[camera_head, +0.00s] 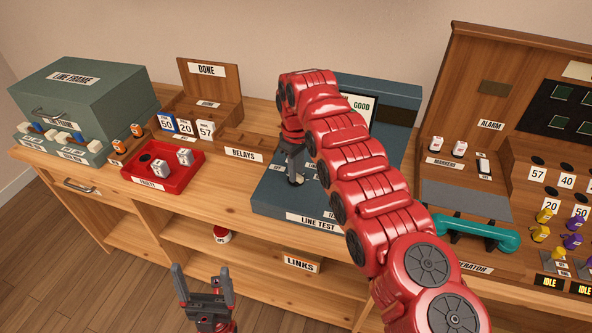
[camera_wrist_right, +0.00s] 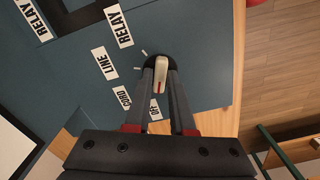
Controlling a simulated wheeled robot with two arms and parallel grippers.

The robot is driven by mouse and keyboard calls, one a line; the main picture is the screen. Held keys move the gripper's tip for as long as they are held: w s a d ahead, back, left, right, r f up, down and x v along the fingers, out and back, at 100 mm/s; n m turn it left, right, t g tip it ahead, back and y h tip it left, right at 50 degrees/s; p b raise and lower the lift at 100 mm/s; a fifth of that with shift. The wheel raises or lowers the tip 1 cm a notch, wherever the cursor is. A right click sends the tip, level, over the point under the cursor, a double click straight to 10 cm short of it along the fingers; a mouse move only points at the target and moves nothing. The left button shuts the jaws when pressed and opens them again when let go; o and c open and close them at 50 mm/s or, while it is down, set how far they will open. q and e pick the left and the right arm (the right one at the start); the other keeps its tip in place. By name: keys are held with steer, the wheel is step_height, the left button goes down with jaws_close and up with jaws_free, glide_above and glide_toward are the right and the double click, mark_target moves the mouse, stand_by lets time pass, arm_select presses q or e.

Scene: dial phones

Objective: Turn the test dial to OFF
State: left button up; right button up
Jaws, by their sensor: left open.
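The test dial (camera_wrist_right: 161,70) is a pale knob with a red mark on a black round base, on the blue-grey LINE TEST unit (camera_head: 278,203). In the right wrist view its red end points down toward the OFF label (camera_wrist_right: 155,110), which a finger partly covers. LINE (camera_wrist_right: 105,63), CORD (camera_wrist_right: 121,97) and RELAY (camera_wrist_right: 118,26) labels stand around it. My right gripper (camera_wrist_right: 162,75) has its fingers close on both sides of the knob and appears shut on it. In the head view my right gripper (camera_head: 296,182) mostly hides the dial. My left gripper (camera_head: 202,270) is open and empty before the bench.
A red tray (camera_head: 135,172) and a RELAYS box (camera_head: 243,155) stand left of the unit. A teal handset (camera_head: 478,232) and a wooden switchboard (camera_head: 480,80) are on the right. My right arm hides part of the unit and its GOOD screen (camera_head: 362,107).

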steer(key=o, duration=0.3)
steer(key=shift+o, duration=0.2)
steer(key=shift+r, duration=0.25)
step_height(320, 180, up, 3)
steer(key=shift+f, duration=0.15)
step_height(320, 180, up, 14)
steer(key=p, duration=1.3)
steer(key=shift+p, duration=0.35)
